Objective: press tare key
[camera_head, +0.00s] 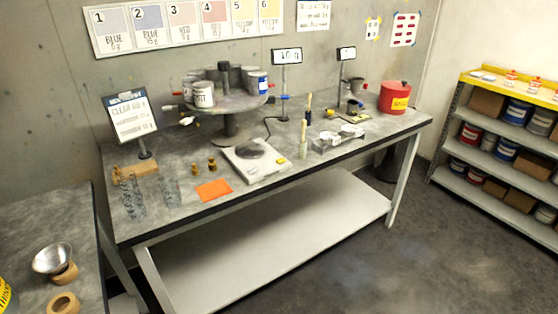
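A white bench scale (262,176) sits near the front middle of the grey workbench. Its round dark pan (250,148) looks empty. A small orange-yellow key (281,160) shows at the scale's right side; its label is too small to read. A display (287,56) on a thin post stands behind the scale, with dark digits too small to read surely. A dark cable runs on the bench behind the scale. My gripper is not in view.
A round turntable (225,103) with several cans stands behind the scale. A red can (395,97) is at the far right.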

